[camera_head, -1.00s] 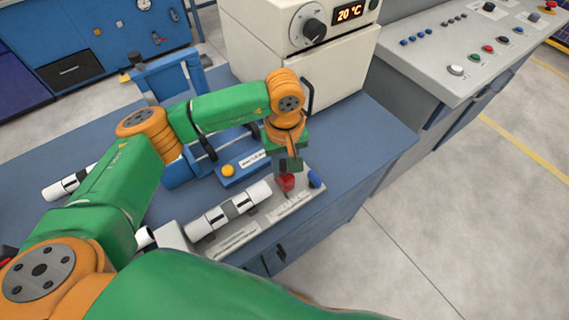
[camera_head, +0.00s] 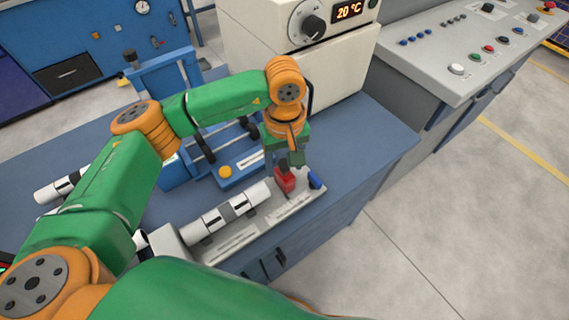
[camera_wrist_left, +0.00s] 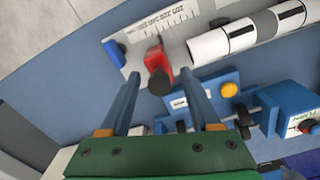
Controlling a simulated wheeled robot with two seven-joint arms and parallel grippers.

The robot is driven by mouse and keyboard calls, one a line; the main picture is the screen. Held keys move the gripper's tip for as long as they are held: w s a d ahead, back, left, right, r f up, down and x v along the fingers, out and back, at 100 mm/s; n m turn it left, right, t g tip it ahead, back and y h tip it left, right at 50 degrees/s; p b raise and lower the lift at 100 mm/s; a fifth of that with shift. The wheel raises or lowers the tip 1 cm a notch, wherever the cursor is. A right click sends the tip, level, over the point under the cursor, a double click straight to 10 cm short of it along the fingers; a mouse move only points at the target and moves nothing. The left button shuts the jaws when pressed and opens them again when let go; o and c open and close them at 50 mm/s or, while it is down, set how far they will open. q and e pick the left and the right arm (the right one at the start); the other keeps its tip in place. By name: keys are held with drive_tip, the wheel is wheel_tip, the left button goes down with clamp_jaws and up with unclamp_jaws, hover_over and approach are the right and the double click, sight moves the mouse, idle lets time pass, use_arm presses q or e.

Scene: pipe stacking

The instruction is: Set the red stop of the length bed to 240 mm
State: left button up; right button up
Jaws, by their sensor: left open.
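The length bed (camera_head: 222,247) is a pale grey rail on the bench with a printed scale, which shows in the wrist view (camera_wrist_left: 160,24). Its red stop (camera_head: 285,181) sits near the right end; it also shows in the left wrist view (camera_wrist_left: 156,62) with a dark knob on it. The scale reading at the stop is too small to tell. My left gripper (camera_wrist_left: 160,76) is open, its fingers either side of the knob with gaps and nothing held. In the head view the gripper (camera_head: 289,160) is just above the stop. My right gripper is not in view.
A white pipe with grey bands (camera_head: 225,214) lies on the bed, left of the stop. A blue end piece (camera_head: 315,180) is at the bed's right end. A blue fixture with a yellow button (camera_head: 225,172) stands behind. A cream oven (camera_head: 340,75) stands at the back.

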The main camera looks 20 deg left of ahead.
use_arm(q)
wheel_tip(320, 180, up, 6)
drive_tip(key=shift+r+b, duration=0.15)
drive_tip(key=shift+b, duration=0.4)
